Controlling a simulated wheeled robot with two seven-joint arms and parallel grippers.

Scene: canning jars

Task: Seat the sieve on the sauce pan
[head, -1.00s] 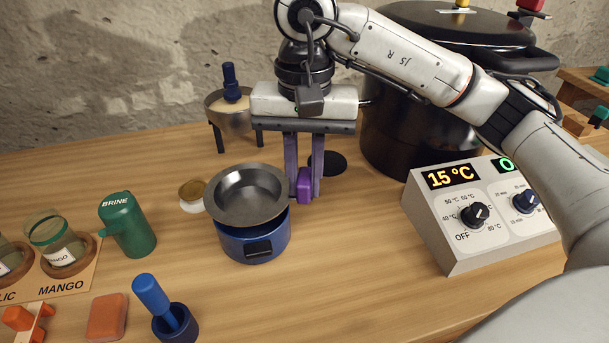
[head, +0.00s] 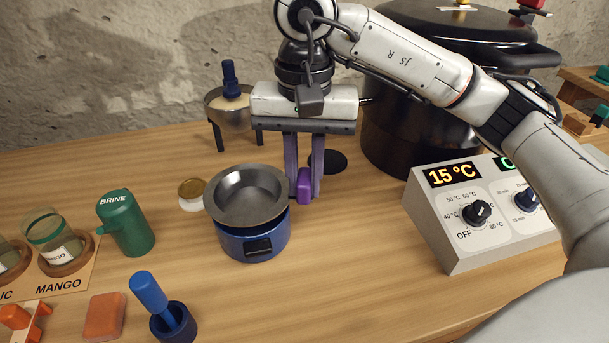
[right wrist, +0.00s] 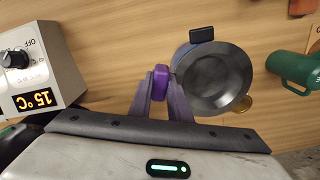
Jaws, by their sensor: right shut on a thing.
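The sieve (head: 248,195) is a wide grey metal bowl with a purple grip block (head: 304,186) on its right side. It lies over the blue sauce pan (head: 254,243), which has a black handle block (head: 257,247) at the front. The sieve covers the pan's opening, and I cannot tell whether it rests fully on the rim. My right gripper (head: 304,192) points down and is shut on the purple block. In the right wrist view the fingers (right wrist: 161,95) pinch the block beside the sieve (right wrist: 212,78). My left gripper is not in view.
A control box (head: 480,210) reading 15 °C stands right, before a big black pot (head: 400,130). A bowl on legs (head: 232,112) stands behind. A green BRINE bottle (head: 126,223), jar (head: 52,238), orange block (head: 104,316) and blue-handled tool (head: 150,293) are left. Wood in front is clear.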

